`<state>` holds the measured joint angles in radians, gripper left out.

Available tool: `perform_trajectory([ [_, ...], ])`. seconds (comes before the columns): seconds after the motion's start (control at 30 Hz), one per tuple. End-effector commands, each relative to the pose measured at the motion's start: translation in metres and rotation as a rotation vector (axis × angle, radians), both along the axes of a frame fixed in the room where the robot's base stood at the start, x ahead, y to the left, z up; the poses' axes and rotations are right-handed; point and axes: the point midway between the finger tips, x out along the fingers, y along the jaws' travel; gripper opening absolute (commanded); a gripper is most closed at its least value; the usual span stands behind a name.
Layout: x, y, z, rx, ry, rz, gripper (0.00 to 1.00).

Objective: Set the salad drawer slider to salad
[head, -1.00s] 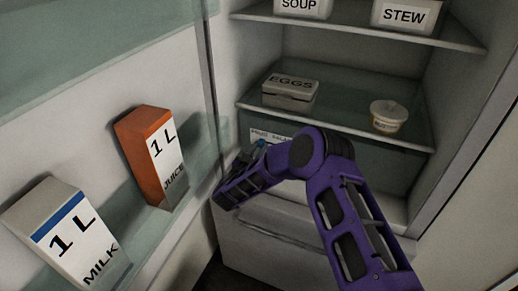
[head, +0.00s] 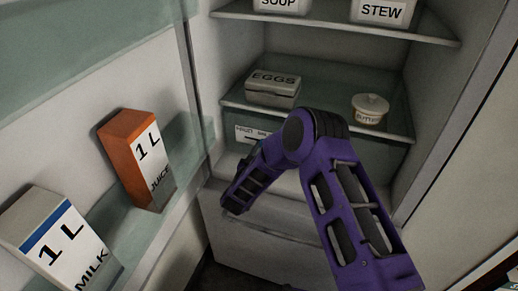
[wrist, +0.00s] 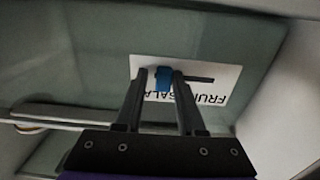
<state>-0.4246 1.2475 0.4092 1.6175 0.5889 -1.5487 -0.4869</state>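The salad drawer's white label (wrist: 212,70) shows upside down in the wrist view, with "FRUIT" on the right and "SALAD", partly hidden, on the left. Its dark slot runs right from the blue slider (wrist: 163,79), which sits toward the SALAD side. My gripper (wrist: 161,74) has its two fingers on either side of the slider. The right finger is close to it or touching; a gap shows at the left finger. In the head view the label (head: 249,132) is partly visible under the lower shelf, while my arm hides the slider and fingers.
A glass shelf above the drawer holds an egg box (head: 273,90) and a lidded butter tub (head: 370,109). Soup (head: 283,5) and stew (head: 382,12) containers stand higher. The door at left holds juice (head: 137,160) and milk (head: 62,240) cartons.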

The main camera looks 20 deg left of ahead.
Motion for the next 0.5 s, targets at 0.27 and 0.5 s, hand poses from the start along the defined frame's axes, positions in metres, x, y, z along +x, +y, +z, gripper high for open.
perform_trajectory([
  [0.27, 0.000, 0.000, 0.000, 0.000, 0.000, 0.001, 0.55],
  [0.5, -0.012, 0.003, 0.001, 0.000, 0.002, 0.004, 0.55],
])
